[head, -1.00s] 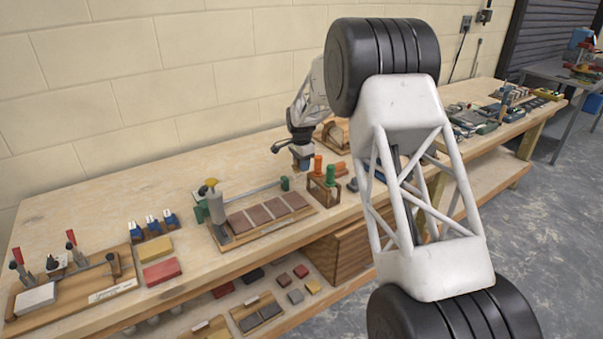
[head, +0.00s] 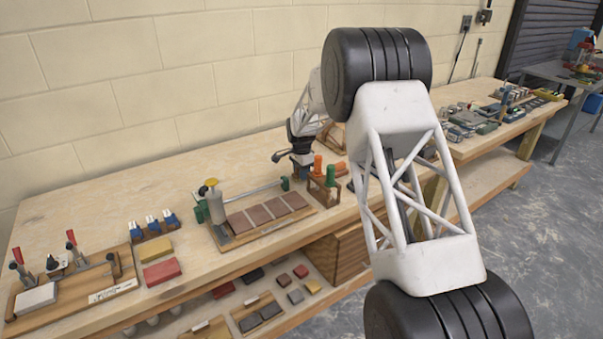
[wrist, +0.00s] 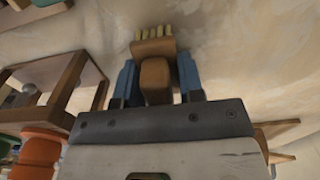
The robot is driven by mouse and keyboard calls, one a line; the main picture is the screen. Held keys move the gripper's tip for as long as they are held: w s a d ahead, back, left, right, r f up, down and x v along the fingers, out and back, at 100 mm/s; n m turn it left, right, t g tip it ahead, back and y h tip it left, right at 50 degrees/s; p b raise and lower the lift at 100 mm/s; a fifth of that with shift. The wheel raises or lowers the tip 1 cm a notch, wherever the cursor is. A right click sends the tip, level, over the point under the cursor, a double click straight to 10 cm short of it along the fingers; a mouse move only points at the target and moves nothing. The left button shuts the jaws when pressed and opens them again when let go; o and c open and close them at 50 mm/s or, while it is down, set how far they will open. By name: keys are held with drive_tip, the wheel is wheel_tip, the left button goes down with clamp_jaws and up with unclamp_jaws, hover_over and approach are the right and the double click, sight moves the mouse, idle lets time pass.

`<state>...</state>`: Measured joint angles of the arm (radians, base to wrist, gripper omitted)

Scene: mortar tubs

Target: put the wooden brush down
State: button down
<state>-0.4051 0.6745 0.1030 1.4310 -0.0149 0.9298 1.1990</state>
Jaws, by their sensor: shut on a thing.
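In the wrist view the wooden brush (wrist: 155,75) has a brown body and a row of pale bristles at its far end. The blue fingers of my gripper (wrist: 157,82) are on either side of the brush and shut on it. The brush is over or on the pale bench top; I cannot tell whether it touches it. In the head view my gripper (head: 301,172) is low over the bench, just left of the orange and green handles, and the brush is hidden there.
A wooden rack (head: 322,190) holding an orange and a green handle stands close to the right of my gripper. A board with brown tiles (head: 265,215) lies in front of it to the left. The bench top (head: 150,195) behind this board is clear.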

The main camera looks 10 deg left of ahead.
drive_tip(key=shift+f, duration=0.1)
drive_tip(key=c, duration=0.7)
unclamp_jaws()
drive_tip(key=shift+c, duration=0.2)
wheel_tip(320, 180, up, 12)
drive_tip(key=shift+r, duration=0.15)
idle(0.6)
